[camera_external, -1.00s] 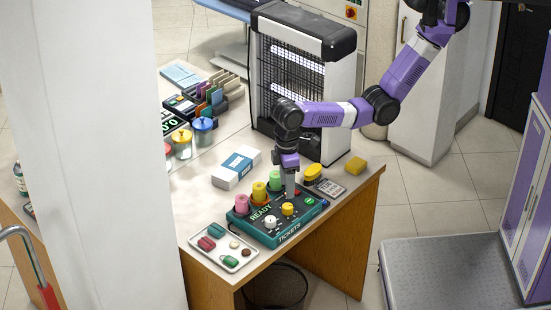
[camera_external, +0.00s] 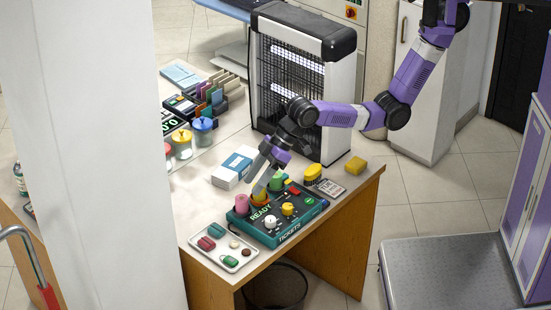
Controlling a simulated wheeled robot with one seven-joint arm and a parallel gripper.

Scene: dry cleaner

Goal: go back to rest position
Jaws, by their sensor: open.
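My gripper (camera_external: 261,186) hangs tilted down to the left over the back part of the teal ticket machine (camera_external: 290,225) on the counter. Its fingertips are close to the yellow roll or knob (camera_external: 260,198) at the back of the machine; I cannot tell if they touch it. A pink cylinder (camera_external: 241,204) stands to the left of the fingers and a green one (camera_external: 276,183) just to the right. The jaws are open, and I see nothing held between them. A white knob (camera_external: 270,221) and a yellow knob (camera_external: 288,208) sit on the machine's front part.
A tray (camera_external: 222,262) with small red, green and pale pieces lies at the counter's front. A white-and-blue box (camera_external: 233,167) stands behind the machine. A tall barred black unit (camera_external: 300,85) stands close behind my arm.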

